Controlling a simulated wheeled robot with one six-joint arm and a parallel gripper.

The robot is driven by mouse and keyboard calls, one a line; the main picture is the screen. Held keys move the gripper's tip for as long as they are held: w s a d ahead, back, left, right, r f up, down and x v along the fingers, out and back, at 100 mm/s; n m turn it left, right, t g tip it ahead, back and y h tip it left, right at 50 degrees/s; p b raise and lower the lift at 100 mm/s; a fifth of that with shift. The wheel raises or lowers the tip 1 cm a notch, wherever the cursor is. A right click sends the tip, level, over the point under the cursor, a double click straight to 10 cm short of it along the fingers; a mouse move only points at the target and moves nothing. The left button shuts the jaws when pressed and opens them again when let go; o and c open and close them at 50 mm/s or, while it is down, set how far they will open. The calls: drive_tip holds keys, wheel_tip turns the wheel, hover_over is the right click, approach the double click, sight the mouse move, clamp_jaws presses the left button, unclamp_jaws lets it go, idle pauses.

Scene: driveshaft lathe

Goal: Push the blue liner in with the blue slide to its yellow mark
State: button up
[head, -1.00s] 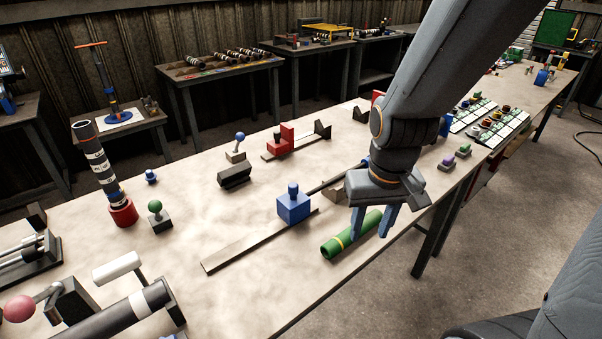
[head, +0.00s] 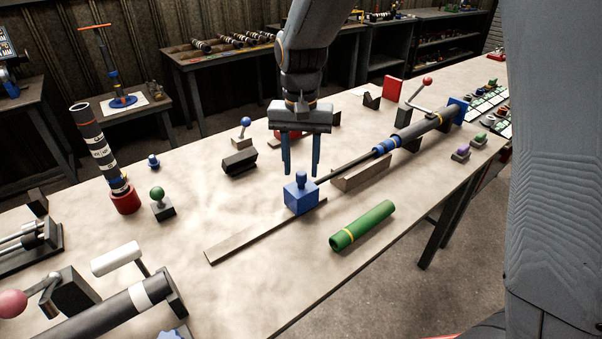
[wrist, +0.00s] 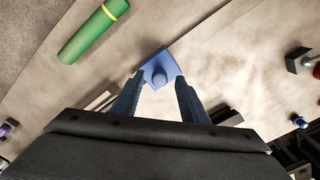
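I cannot make out the yellow mark. My gripper (head: 301,172) points down, with its two blue fingers apart and empty, above and just behind the slide's knob. In the wrist view the blue slide (wrist: 158,68) shows just beyond the fingertips, its knob between them.
A green cylinder with a yellow band (head: 362,225) lies right of the slide near the table's front edge.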

sight(301, 174)
drive_tip(key=shift+f, duration=1.7)
clamp_jaws()
